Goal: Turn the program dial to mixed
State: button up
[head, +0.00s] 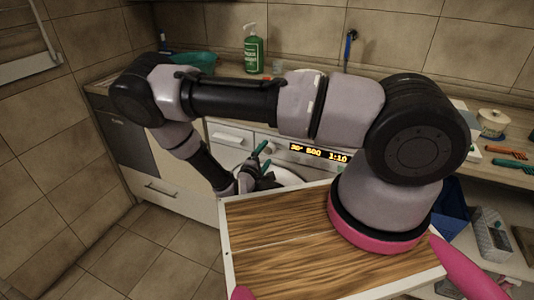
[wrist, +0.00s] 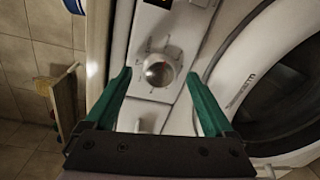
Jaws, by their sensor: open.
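The program dial (wrist: 159,70) is a round silver knob on the white front panel of a washing machine (wrist: 225,85). Marks surround the knob, but they are too small to read. My gripper (wrist: 160,82) is open, with one green finger on each side of the dial in the wrist view. I cannot tell whether the fingers touch it. In the head view my gripper (head: 262,158) is in front of the machine's panel, and the dial is hidden behind it. The machine's display (head: 318,153) is lit and reads about "30° 800 1:10".
The machine's round door (wrist: 285,95) is at the right in the wrist view. A green bottle (head: 253,48) stands on the counter behind my arm. A drawer front (head: 170,194) lies to the left. The tiled floor (head: 150,250) is clear there.

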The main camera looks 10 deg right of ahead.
jog(key=v, duration=0.9)
